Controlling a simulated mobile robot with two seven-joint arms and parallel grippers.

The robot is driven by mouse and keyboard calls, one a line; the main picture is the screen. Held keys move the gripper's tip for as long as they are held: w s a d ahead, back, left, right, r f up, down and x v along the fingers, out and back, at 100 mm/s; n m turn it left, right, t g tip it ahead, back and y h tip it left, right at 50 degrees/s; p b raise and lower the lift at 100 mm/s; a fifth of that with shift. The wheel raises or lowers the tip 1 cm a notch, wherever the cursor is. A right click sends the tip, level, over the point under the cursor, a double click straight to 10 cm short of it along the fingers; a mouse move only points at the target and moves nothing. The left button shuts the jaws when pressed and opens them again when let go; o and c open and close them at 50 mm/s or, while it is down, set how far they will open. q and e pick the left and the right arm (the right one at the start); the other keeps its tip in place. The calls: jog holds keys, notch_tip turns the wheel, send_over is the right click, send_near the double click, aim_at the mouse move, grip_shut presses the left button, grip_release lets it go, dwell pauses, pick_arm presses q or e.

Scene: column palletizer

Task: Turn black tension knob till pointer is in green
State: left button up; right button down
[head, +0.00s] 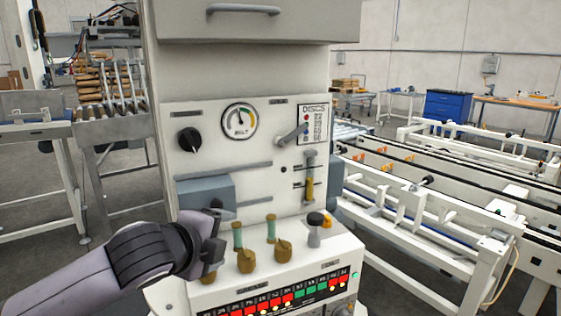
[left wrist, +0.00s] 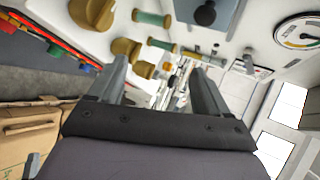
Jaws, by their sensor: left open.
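The black tension knob (head: 189,140) is on the upper left of the white panel; its white mark points down and slightly right. The round belt gauge (head: 240,121) is to its right. Its dark pointer stands nearly upright, and the coloured band under its tip is too small to tell. The gauge also shows at the right edge of the left wrist view (left wrist: 299,33). My left gripper (head: 217,238) is open and empty, below the knob and in front of the lower panel. Its two fingers show apart in the left wrist view (left wrist: 160,78). My right gripper is out of view.
A grey-blue box (head: 203,190) with a black ball handle sits between my gripper and the knob. A grey lever (head: 292,134) is right of the gauge. A conveyor (head: 430,190) stands at right.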

pick_arm(q)
jog(key=s+f+n+g, duration=0.3)
jog(key=s+f+n, duration=0.6)
jog(key=s+f, duration=0.45)
jog(key=s+a+f+n+g+y, duration=0.25)
jog(key=s+a+f+n, duration=0.35)
jog(key=s, duration=0.3)
jog(key=s+a+f+n+g+y, duration=0.1)
jog(key=s+a+f+n+g, duration=0.2)
jog(key=s+a+f+n, duration=0.45)
jog(key=w+d+f+m+t+h, duration=0.2)
jog(key=w+d+f+t, duration=0.2)
jog(key=f+t, duration=0.3)
jog(key=shift+w+d+f, duration=0.15)
jog(key=shift+w+f, duration=0.05)
jog(key=shift+f, duration=0.05)
